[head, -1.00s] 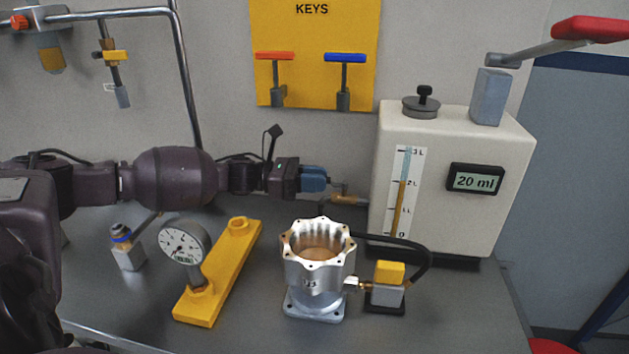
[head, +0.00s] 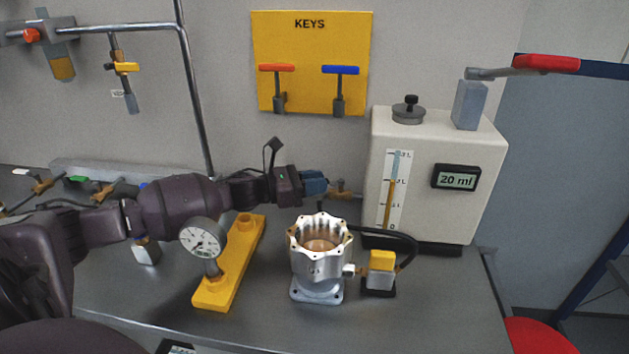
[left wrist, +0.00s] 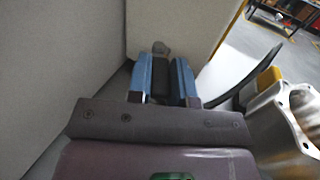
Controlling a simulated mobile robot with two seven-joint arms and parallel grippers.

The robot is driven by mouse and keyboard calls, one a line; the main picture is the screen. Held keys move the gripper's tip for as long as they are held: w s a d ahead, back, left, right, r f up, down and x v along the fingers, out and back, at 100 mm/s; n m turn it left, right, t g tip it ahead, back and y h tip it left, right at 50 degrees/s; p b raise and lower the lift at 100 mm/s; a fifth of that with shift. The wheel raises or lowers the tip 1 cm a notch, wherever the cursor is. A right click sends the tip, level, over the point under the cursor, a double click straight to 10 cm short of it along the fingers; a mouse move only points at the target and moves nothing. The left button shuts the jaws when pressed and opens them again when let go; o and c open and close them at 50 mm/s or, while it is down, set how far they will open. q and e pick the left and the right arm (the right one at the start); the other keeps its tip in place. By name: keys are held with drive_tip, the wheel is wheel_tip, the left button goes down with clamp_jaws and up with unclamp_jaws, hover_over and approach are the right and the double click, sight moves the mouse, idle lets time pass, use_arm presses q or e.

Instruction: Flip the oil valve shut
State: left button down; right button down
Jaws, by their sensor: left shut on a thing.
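The oil valve (head: 345,194) is a small brass fitting on the left side of the cream oil tank (head: 408,230), near its lower half. My left gripper (head: 326,185) is at the valve, its blue fingers pointing right toward the tank. In the left wrist view my left gripper (left wrist: 166,78) is shut on a dark piece between its blue fingers, apparently the valve handle. A greyish-brown end of the fitting (left wrist: 160,47) shows just beyond the fingertips. The fingers hide most of the handle, so I cannot tell its angle. My right gripper is not in view.
A silver housing (head: 318,268) stands in front of the tank, with a black hose (head: 408,246) and a yellow-topped block (head: 381,262) beside it. The bench's front right is clear.

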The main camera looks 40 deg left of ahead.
use_arm(q)
drive_tip(key=c, duration=1)
unclamp_jaws()
wheel_tip(320, 180, up, 6)
drive_tip(key=shift+p, duration=0.45)
drive_tip(key=shift+r+p, duration=0.65)
drive_tip(key=shift+r, duration=6.35)
